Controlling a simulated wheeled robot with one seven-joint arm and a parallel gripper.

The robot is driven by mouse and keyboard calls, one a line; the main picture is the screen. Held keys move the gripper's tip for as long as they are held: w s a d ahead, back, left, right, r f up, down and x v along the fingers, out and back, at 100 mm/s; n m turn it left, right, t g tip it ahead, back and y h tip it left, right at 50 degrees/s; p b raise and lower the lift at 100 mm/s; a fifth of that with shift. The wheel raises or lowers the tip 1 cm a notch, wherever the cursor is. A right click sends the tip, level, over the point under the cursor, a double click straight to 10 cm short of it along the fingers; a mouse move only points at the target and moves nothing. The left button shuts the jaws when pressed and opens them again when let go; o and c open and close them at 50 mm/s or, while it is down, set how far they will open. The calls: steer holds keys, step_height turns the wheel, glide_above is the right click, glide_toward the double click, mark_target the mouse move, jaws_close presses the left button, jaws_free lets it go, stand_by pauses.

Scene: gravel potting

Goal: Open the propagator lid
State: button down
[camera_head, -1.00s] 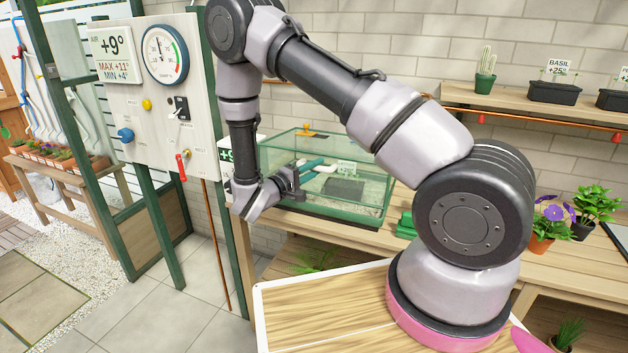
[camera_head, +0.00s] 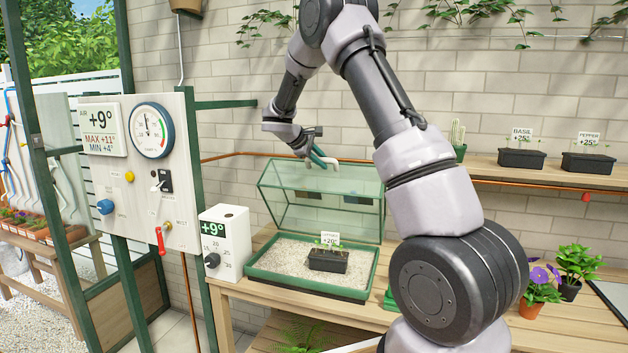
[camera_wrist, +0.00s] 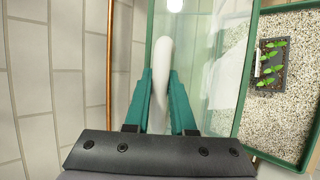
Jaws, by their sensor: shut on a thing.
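The propagator lid (camera_head: 335,213) is a clear glass cover with green edges. In the head view it stands tilted up at the back of the propagator tray (camera_head: 262,274), which lies open on the bench. The lid's white handle (camera_wrist: 161,70) shows in the wrist view between the green fingers. My gripper (camera_head: 322,160) is shut on this handle at the top of the raised lid. In the wrist view, the glass (camera_wrist: 215,60) lies to the right of the fingers, with the gravel tray beyond.
A black seedling pot (camera_head: 328,260) with a label stands on the gravel. A white thermostat box (camera_head: 226,246) stands left of the tray. Potted flowers (camera_head: 540,285) are at the right. A brick wall and copper pipe (camera_wrist: 109,60) are close behind the lid.

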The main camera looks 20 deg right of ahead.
steer(key=w+d+r, duration=0.1)
steer(key=w+d, duration=0.5)
steer(key=w, duration=0.2)
steer(key=shift+w+d, duration=0.2)
steer(key=shift+w, duration=0.2)
steer(key=c, duration=0.8)
jaws_free()
steer(key=shift+o, duration=0.2)
steer(key=shift+f, duration=0.1)
steer(key=v, duration=1.1)
steer(key=shift+w, duration=0.1)
